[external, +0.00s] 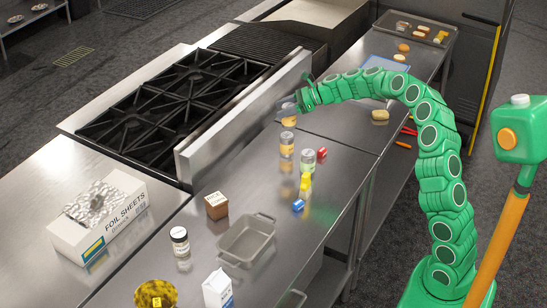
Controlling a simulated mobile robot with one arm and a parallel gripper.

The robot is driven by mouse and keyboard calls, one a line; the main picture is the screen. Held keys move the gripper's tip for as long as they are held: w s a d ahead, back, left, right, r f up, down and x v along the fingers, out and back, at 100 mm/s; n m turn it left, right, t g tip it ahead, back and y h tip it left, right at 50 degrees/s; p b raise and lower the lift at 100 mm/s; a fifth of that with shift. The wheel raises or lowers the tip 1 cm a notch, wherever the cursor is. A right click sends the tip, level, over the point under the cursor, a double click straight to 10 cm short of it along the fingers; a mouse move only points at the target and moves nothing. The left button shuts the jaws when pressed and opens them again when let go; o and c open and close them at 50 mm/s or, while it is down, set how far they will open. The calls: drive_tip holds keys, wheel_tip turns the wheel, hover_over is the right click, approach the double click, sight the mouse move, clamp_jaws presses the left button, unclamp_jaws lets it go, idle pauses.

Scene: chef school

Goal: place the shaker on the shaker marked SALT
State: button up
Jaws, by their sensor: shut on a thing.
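My gripper (291,106) is at the end of my green arm, low over the metal counter (335,205) behind the stove's back panel. It is shut on a small shaker (288,121) with a yellowish body. A second shaker (286,146) stands upright on the counter just below the held one in the picture. A third jar-like container (307,160), pale with a greenish top, stands close to its right. No SALT lettering can be read at this size, and I cannot tell whether the held shaker touches the one below.
A red item (322,153), a yellow bottle (304,186) and a blue item (298,205) sit close by. The stove panel (243,118) rises at left.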

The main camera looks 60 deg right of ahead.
drive_tip(key=shift+w+d+f, duration=0.15)
drive_tip(key=shift+w+f, duration=0.35)
drive_tip(key=shift+f, duration=1.6)
drive_tip(key=o, duration=1.2)
drive_tip(key=shift+f, duration=0.15)
drive_tip(key=shift+s+d+r, duration=0.2)
drive_tip(key=shift+r, duration=0.05)
drive_tip(key=v, duration=1.1)
drive_tip(key=shift+s+d, duration=0.1)
drive_tip(key=shift+s, duration=0.05)
